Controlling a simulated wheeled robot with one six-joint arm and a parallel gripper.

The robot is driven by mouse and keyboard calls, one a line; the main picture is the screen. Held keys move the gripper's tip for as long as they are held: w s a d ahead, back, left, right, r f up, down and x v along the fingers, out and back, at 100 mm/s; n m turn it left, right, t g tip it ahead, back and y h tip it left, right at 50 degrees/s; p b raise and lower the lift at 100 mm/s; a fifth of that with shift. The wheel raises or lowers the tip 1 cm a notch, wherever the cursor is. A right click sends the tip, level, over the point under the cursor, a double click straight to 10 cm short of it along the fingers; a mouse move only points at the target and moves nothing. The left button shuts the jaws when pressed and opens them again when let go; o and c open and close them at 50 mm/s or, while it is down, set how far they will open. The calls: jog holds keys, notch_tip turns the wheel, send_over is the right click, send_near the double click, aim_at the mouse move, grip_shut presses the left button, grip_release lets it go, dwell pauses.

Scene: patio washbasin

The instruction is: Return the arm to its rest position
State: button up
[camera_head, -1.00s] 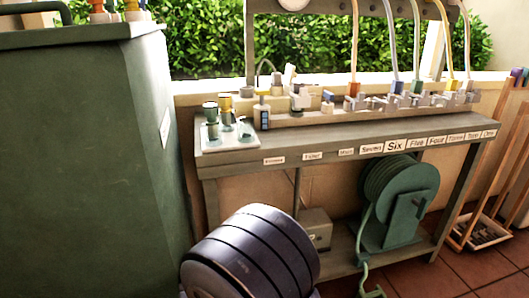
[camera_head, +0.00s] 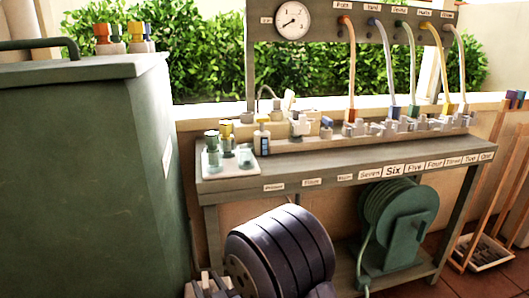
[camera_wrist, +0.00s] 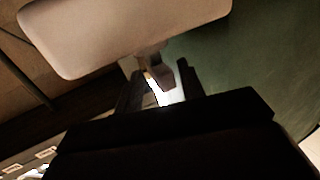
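My gripper (camera_wrist: 160,90) shows only in the wrist view, as two dark fingers standing apart. A brownish stub and a bright patch show between them, and I see no clear grip on anything. A pale rounded panel fills the top of the wrist view; I cannot tell whether it is part of me.
A large green tank (camera_head: 85,180) stands close on the left. The bench carries a small tray of fittings (camera_head: 228,165) and a row of valves with hoses under a gauge (camera_head: 292,21). A green hose reel (camera_head: 397,225) stands below. Wooden-handled tools (camera_head: 500,180) lean at right.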

jog(key=shift+w+d+n+g+y+p, duration=0.1)
jog(key=shift+d+n+g+y+p, duration=0.05)
jog(key=shift+n+g+y+p, duration=1.4)
jog(key=shift+n+g+y, duration=0.05)
jog(key=shift+y, duration=0.3)
